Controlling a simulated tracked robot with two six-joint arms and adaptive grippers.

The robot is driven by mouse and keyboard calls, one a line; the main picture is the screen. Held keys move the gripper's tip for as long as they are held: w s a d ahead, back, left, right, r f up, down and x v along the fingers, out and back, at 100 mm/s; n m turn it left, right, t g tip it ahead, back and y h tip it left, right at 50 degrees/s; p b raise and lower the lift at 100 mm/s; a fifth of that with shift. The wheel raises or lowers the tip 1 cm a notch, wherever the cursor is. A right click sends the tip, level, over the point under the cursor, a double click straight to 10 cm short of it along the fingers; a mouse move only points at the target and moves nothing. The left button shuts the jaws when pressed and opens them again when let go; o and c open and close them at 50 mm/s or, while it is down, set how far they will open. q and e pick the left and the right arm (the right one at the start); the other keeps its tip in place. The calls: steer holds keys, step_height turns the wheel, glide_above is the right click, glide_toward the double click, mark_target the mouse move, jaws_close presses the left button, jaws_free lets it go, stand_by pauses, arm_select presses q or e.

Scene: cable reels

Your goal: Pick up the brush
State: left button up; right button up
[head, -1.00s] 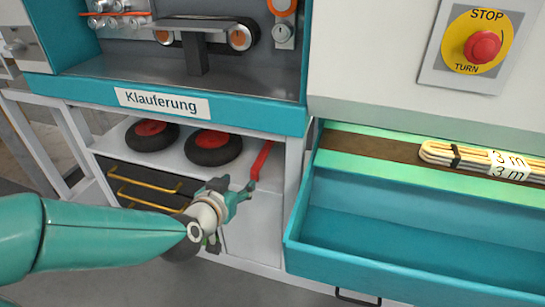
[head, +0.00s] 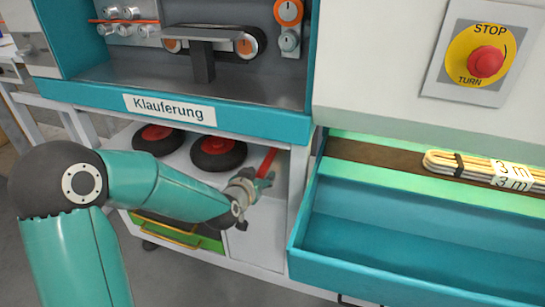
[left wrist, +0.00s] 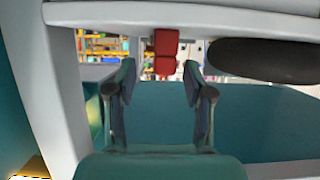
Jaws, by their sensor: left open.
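A narrow red object (head: 267,160), which looks like the brush or its handle, lies on the white shelf at its right end, by the cabinet's upright. My left gripper (head: 264,183) is at the shelf's front, just below and in front of the red object. In the left wrist view the red object (left wrist: 165,50) lies ahead, between and beyond the two open fingers (left wrist: 160,82). The fingers are apart with nothing between them. The brush's bristles cannot be made out. My right gripper is not in view.
Two black wheels with red hubs (head: 218,152) lie left on the same shelf. The white upright (head: 297,195) and an open teal drawer (head: 400,250) stand to the right. The "Klauferung" panel (head: 190,110) overhangs the shelf.

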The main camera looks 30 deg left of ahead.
mark_target(270, 160)
arm_select(q)
steer(key=w+f, duration=0.1)
steer(key=w+a+f+b, duration=0.1)
steer(key=w, duration=0.1)
steer(key=shift+a+f, duration=0.1)
steer(key=shift+f, duration=0.05)
steer(key=shift+w+a+f, duration=0.1)
steer(key=shift+w, duration=0.3)
jaws_close()
